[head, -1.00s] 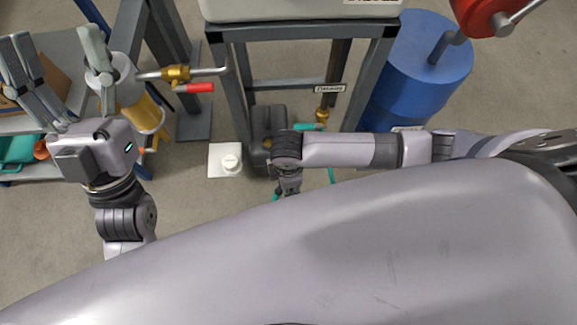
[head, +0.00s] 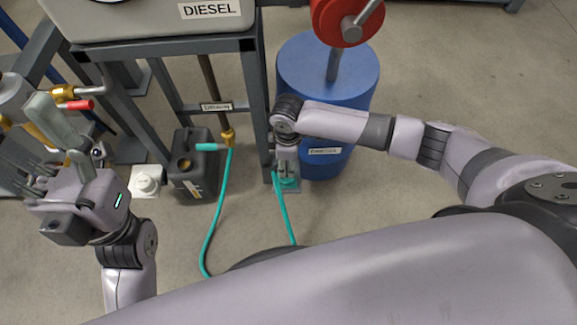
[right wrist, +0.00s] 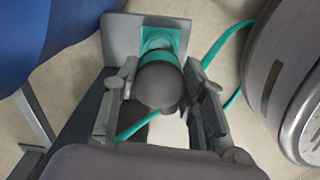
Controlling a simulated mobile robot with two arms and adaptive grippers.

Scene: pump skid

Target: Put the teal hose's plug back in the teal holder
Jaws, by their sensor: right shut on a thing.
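My right gripper (head: 287,166) is at the frame's right front leg, beside the blue drum. In the right wrist view its fingers (right wrist: 158,82) are shut on a dark grey rounded plug (right wrist: 160,87). The teal holder (right wrist: 165,38), on a grey plate, is right behind the plug, which overlaps it. I cannot tell how deep the plug sits. In the head view the holder (head: 290,183) shows just below the gripper. The teal hose (head: 217,215) loops down from a brass fitting and back up towards the gripper. My left gripper (head: 22,135) is open and empty, far left.
A dark jerrycan (head: 197,175) and a white block (head: 146,181) stand below the diesel tank (head: 150,15). A brass valve with a red handle (head: 80,104) is at left. Floor at right is clear.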

